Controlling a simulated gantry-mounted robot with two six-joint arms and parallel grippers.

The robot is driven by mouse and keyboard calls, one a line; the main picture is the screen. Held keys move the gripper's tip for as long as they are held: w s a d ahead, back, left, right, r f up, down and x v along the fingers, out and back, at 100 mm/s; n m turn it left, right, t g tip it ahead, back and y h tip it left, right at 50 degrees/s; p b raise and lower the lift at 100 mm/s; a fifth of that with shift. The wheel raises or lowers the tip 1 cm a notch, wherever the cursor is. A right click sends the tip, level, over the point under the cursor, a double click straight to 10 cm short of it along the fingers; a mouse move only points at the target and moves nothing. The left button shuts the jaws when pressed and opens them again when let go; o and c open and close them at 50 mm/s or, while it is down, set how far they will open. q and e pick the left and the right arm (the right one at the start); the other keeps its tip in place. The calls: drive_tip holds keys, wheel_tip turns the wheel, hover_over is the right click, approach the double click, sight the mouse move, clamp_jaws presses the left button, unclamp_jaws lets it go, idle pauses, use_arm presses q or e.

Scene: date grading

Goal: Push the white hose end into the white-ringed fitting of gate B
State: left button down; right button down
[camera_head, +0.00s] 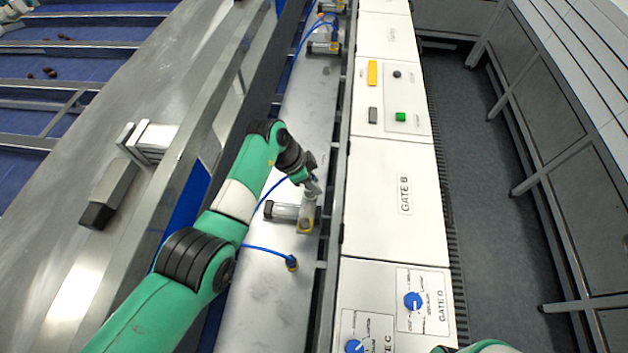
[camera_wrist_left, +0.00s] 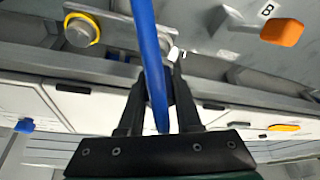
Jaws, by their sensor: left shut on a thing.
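My left gripper (camera_head: 313,188) is over the small actuator of gate B (camera_head: 285,211) in the head view. In the left wrist view my left gripper (camera_wrist_left: 160,85) is shut on the blue hose (camera_wrist_left: 144,40), which runs between its fingers. A small white piece (camera_wrist_left: 175,53) shows by the fingertips; I cannot tell whether it is the hose end or the fitting's ring. A yellow-ringed fitting (camera_wrist_left: 82,30) is on the left of the wrist view, apart from the fingers. Whether the hose end touches a fitting is hidden. My right gripper is not in view.
A blue fitting (camera_head: 291,262) with a hose lies below the actuator. An orange block (camera_wrist_left: 282,32) beside a letter B shows in the wrist view. The white GATE B panel (camera_head: 385,190) stands right of the rail. Another actuator (camera_head: 325,47) is farther up.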

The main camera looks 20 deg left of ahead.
use_arm(q)
drive_tip(key=shift+f+b, duration=0.4)
drive_tip(key=shift+f, duration=0.45)
idle(0.3)
drive_tip(key=c, duration=1.4)
unclamp_jaws()
drive_tip(key=o, duration=1.2)
drive_tip(key=shift+r+p, duration=0.65)
drive_tip(key=shift+r, duration=4.4)
